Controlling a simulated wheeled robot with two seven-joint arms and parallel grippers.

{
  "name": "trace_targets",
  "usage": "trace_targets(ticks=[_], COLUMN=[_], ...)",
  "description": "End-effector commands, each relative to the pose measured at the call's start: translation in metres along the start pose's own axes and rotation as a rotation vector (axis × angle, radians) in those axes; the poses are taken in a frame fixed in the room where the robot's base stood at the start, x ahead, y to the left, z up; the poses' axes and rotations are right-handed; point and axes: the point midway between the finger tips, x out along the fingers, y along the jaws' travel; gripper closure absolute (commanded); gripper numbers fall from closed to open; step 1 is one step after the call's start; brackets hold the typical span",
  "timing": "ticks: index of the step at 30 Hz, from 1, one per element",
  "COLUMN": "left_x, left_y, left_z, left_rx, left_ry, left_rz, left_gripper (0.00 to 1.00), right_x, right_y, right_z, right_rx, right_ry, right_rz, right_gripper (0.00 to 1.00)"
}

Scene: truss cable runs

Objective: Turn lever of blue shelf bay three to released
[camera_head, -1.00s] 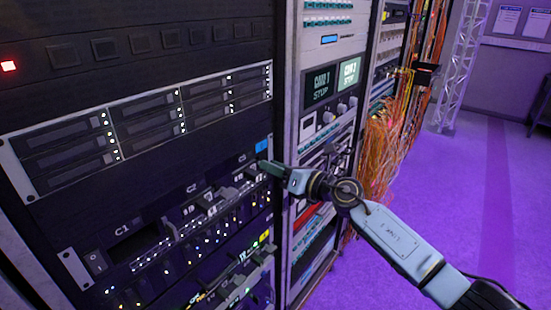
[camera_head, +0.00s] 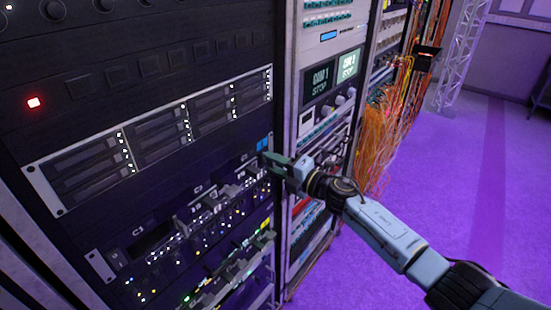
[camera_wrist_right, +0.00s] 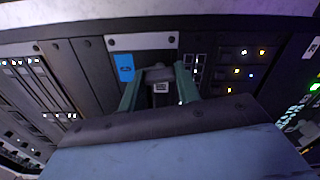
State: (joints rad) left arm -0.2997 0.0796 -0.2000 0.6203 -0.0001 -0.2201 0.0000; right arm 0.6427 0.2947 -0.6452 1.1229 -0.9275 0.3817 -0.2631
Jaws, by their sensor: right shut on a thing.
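The rack panel with bays (camera_head: 160,225) fills the lower left of the head view, with small labels C1 and C2 readable on it. A blue tag (camera_head: 262,144) sits at its right end; it also shows in the right wrist view (camera_wrist_right: 124,67). My right gripper (camera_head: 267,160) is at that end, just below the tag. In the right wrist view its two green fingers (camera_wrist_right: 159,88) are closed around a small dark lever (camera_wrist_right: 158,74), beside the blue tag. The lever's full shape and angle are partly hidden by the fingers. My left gripper is not in view.
A row of drive-like units (camera_head: 150,135) lies above the panel. A second rack with screens (camera_head: 335,75) stands to the right, then loose orange cables (camera_head: 383,140) and a white truss (camera_head: 462,55). Purple floor (camera_head: 455,180) is clear on the right.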

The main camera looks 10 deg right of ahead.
Motion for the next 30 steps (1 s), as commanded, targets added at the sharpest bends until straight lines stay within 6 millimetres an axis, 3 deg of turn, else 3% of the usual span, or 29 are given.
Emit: trace_targets(ticks=[12, 29, 30], left_x=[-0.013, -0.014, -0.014], left_y=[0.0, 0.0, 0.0], left_z=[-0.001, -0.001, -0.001], left_rx=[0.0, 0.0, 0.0], left_ry=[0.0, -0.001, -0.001], left_rz=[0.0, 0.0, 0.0], left_gripper=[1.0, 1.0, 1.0], right_x=[0.0, 0.0, 0.0], right_y=[-0.001, -0.001, -0.001], right_z=[0.0, -0.001, -0.001], right_rx=[0.186, 0.212, 0.211], right_ry=[0.001, 0.001, 0.001], right_rz=[-0.002, -0.001, -0.001], right_gripper=[0.9, 0.9, 0.62])
